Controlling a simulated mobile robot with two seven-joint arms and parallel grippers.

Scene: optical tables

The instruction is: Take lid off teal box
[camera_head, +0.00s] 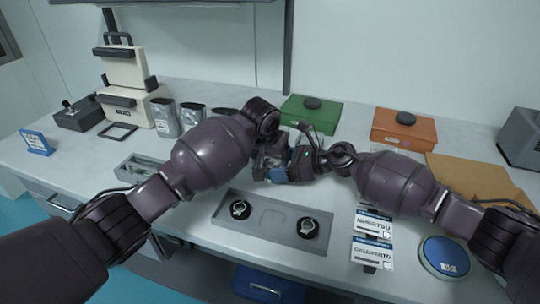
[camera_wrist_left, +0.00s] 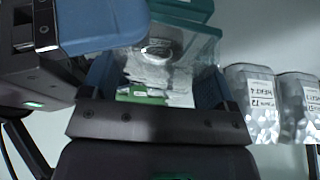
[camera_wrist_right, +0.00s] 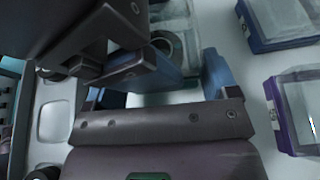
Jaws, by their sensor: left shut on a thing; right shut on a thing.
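The teal box is held up between my two grippers, above the middle of the table. In the left wrist view it is a clear body with teal parts (camera_wrist_left: 185,14), with a white card and something green inside. Its clear part also shows in the right wrist view (camera_wrist_right: 180,25). My left gripper (camera_head: 272,165) is shut on it, its blue fingers on either side. My right gripper (camera_head: 306,157) is shut on it close by. The grippers hide most of the box in the head view. I cannot tell which part each one grips, or whether the lid is seated.
A grey tray (camera_head: 270,217) with two round black-and-silver parts lies below my grippers. Green (camera_head: 310,118) and orange (camera_head: 404,130) boxes stand behind; silver pouches (camera_head: 165,117) stand at back left.

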